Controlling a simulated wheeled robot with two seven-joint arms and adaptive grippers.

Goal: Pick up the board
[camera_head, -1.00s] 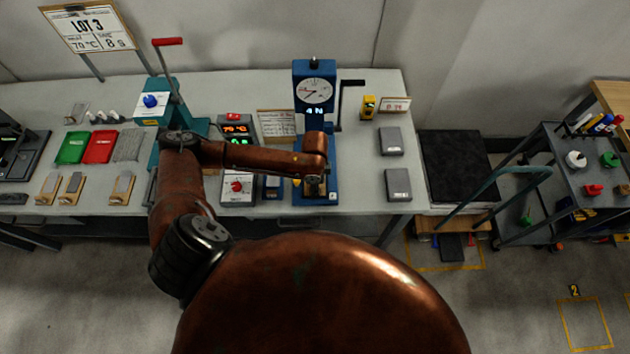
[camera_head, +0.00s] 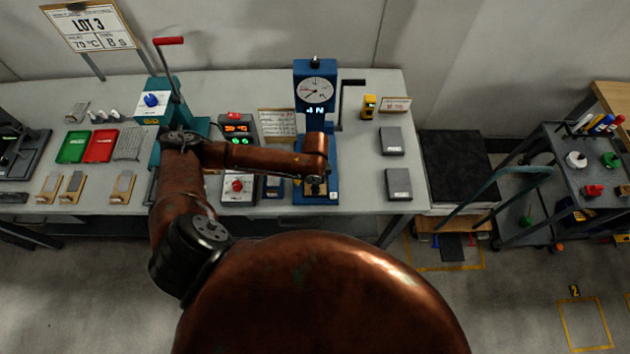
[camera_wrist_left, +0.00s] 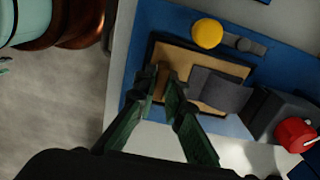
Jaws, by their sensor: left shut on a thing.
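The tan board (camera_wrist_left: 213,61) lies on the dark-edged bed of the blue press base, seen in the left wrist view. A grey pad (camera_wrist_left: 220,92) rests on it. In the head view the left gripper (camera_head: 315,184) is at the foot of the blue dial press (camera_head: 316,130), mostly hidden under my arm's end. My right gripper is not in view.
Several similar tan boards with grey pads (camera_head: 73,186) lie at the table's front left. A control box (camera_head: 238,150) stands left of the press. Two grey blocks (camera_head: 392,141) lie to the right. A yellow knob (camera_wrist_left: 207,33) sits beside the board.

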